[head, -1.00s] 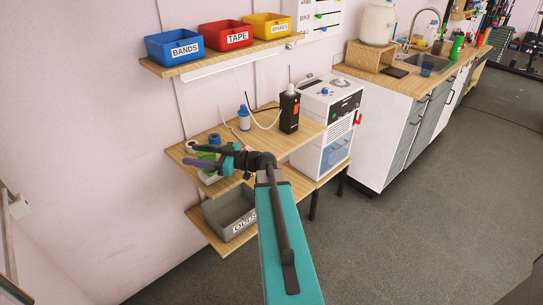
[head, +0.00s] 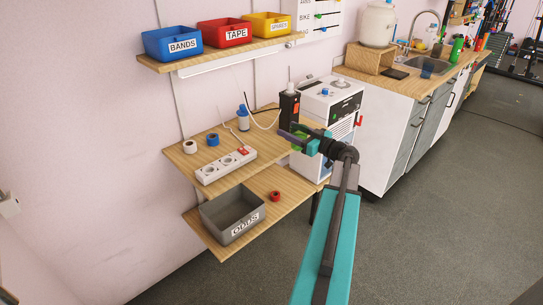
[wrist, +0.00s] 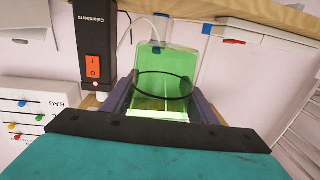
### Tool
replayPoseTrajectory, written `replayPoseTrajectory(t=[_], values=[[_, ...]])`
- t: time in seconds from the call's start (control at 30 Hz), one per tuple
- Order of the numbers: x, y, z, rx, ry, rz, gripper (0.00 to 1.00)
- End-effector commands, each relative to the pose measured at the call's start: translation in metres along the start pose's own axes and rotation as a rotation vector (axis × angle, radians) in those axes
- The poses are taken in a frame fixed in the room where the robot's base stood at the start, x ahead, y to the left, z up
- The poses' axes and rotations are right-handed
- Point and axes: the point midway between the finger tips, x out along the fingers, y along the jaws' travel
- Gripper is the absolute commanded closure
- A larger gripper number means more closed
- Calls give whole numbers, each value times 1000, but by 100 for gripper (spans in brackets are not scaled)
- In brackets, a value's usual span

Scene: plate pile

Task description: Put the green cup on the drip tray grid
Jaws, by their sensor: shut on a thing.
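The green cup (wrist: 165,65) is see-through and sits between the two fingers of my gripper (wrist: 162,98) in the wrist view. The gripper is shut on it. In the head view my gripper (head: 292,136) is held in the air by the right end of the wooden shelf, in front of the white machine. Only a little of the green cup (head: 297,147) shows there, below the fingers. A dark flat piece (head: 394,73) lies on the counter in front of the wooden stand. It is too small to tell whether it is the drip tray grid.
A wooden stand (head: 370,58) holds a white container (head: 378,24) on the counter, beside the sink (head: 427,66). A blue cup (head: 428,68) is at the sink. The shelf holds a power strip (head: 226,165), tape rolls and a black device (head: 289,107).

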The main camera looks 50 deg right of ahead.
Motion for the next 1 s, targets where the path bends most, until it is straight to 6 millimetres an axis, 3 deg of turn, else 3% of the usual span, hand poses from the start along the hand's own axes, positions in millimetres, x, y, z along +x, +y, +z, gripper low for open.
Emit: replayPoseTrajectory(t=[0.1,0.3,0.73,1.0], values=[[-22,28,1,-1,2,49,69],[-37,44,0,0,2,81,69],[-33,42,0,1,3,80,69],[-2,24,2,2,2,76,69]])
